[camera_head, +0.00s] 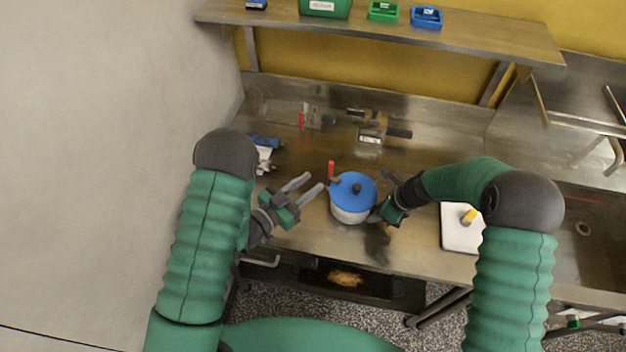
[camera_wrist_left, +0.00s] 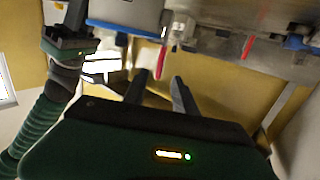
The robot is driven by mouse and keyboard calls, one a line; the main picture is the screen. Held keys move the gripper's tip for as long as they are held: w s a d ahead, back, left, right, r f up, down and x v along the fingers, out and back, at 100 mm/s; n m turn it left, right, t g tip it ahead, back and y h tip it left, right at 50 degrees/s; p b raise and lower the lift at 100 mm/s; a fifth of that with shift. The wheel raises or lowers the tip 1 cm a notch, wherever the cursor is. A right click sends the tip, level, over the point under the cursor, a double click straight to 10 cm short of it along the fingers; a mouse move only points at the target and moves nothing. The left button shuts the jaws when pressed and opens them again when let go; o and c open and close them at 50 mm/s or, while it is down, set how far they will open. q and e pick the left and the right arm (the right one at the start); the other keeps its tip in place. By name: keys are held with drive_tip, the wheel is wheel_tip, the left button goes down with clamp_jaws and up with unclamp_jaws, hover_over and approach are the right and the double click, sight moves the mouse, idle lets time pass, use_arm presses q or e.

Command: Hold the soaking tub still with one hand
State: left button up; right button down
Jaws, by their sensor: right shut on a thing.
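The tub (camera_head: 350,213), a round white pot with a blue lid (camera_head: 355,188) and a dark knob, stands upright on the steel counter. Its pale wall (camera_wrist_left: 125,12) and blue lid edge show at the top of the left wrist view. My right gripper (camera_head: 376,214) is shut on the tub's right side; its fingertips are partly hidden. It also shows in the left wrist view (camera_wrist_left: 68,42). My left gripper (camera_head: 314,182) is open and empty, left of the tub and apart from it. Its two spread fingers (camera_wrist_left: 162,82) show in the left wrist view.
A red upright piece (camera_head: 331,168) is beside the lid. Metal fittings (camera_head: 372,130) lie on the counter behind, and blue-and-white items (camera_head: 264,148) at left. A white board (camera_head: 461,230) with a yellow-topped object lies right. A shelf (camera_head: 480,32) with bins overhangs the back.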

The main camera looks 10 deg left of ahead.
drive_tip(key=c, duration=1.2)
unclamp_jaws()
drive_tip(key=shift+o, duration=0.2)
drive_tip(key=shift+r, duration=0.1)
